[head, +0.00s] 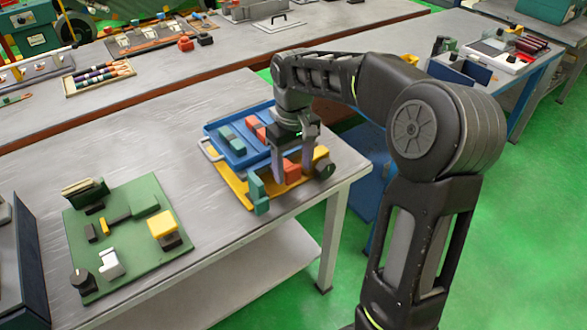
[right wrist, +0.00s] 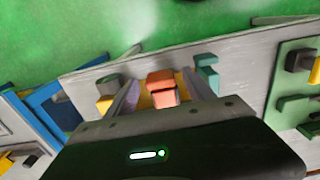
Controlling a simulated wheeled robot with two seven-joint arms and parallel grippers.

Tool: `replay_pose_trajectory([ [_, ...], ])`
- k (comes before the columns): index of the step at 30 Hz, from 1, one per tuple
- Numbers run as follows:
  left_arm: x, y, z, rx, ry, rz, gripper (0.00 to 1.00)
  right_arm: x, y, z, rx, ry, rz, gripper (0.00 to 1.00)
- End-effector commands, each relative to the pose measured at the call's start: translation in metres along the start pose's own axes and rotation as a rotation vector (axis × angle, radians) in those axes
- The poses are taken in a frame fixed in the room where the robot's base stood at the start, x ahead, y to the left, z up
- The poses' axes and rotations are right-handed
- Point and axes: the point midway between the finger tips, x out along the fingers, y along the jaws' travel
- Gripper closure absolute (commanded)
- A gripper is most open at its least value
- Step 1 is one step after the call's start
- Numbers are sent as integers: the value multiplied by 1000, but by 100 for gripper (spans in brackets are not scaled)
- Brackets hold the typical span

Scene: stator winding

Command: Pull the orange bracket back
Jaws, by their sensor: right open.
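The orange bracket (head: 291,171) stands on the yellow plate (head: 235,190) near the table's right end. My right gripper (head: 294,162) points down over it, with one finger on either side. In the right wrist view the orange bracket (right wrist: 162,88) shows between the two spread fingers (right wrist: 160,95), with a gap on each side. The gripper is open; whether a finger touches the bracket cannot be told. The bracket's upper part is partly hidden by the gripper in the head view. My left gripper is not in view.
A teal bracket (head: 259,194) stands left of the orange one, and a dark round part (head: 324,169) right of it. A blue tray (head: 212,133) with teal and red-orange pieces lies behind. A green board (head: 130,240) with several parts lies left. Bare table separates them.

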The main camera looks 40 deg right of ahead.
Motion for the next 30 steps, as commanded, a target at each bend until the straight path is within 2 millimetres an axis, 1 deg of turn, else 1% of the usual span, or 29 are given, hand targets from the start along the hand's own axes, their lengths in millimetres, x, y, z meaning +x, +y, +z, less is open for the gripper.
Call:
replay_pose_trajectory([
  [9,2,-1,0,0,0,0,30,-51,0,-1,0,4,0,38],
  [12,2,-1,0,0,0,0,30,-62,0,0,0,2,0,38],
  [17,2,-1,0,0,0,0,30,-68,0,0,0,1,-1,38],
  [30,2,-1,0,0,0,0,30,-67,0,0,0,0,-1,38],
])
